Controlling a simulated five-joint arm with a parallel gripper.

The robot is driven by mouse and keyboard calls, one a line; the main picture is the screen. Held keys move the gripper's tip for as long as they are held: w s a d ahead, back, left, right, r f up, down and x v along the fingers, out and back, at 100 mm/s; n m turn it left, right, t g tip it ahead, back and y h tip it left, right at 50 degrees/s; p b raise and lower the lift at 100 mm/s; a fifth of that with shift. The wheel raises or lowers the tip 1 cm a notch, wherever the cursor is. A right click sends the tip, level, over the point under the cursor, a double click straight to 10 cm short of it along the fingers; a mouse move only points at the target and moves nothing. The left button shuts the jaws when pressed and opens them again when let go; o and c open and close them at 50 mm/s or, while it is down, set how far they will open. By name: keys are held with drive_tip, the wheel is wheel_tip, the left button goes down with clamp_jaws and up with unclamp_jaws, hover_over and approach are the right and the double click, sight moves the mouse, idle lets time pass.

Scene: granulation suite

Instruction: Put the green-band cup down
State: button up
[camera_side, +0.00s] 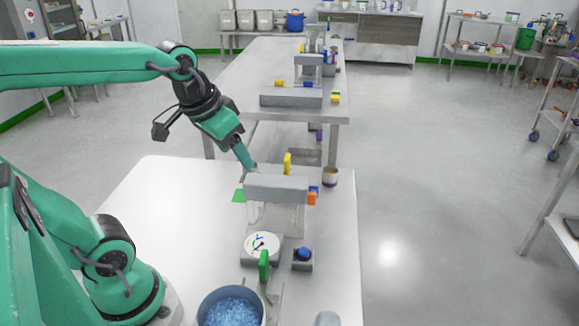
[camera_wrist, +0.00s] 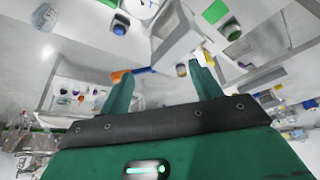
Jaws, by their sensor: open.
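My gripper (camera_side: 248,160) is above the far part of the white table, just behind a grey raised block. In the wrist view its two green fingers (camera_wrist: 160,85) stand apart with nothing held between them. I cannot pick out a green-band cup for certain. Another small dark-topped round thing (camera_wrist: 181,70) shows near the fingers.
The grey raised block (camera_side: 276,188) stands close in front of my gripper, with an orange piece (camera_side: 312,198) at its right end. A yellow upright piece (camera_side: 287,163) is behind it. A dial scale (camera_side: 261,246) and a blue-filled pot (camera_side: 231,308) are nearer. The table's left part is clear.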

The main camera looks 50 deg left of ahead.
drive_tip(key=shift+m+t, duration=0.4)
drive_tip(key=shift+s+d+f, duration=0.3)
drive_tip(key=shift+s+d, duration=0.1)
drive_tip(key=shift+s, duration=0.3)
drive_tip(key=shift+s+d+f, duration=0.25)
drive_tip(key=shift+s+d, duration=0.1)
drive_tip(key=shift+s, duration=0.4)
drive_tip(key=shift+s+d+f, duration=0.3)
drive_tip(key=shift+s+d, duration=0.1)
drive_tip(key=shift+s, duration=0.3)
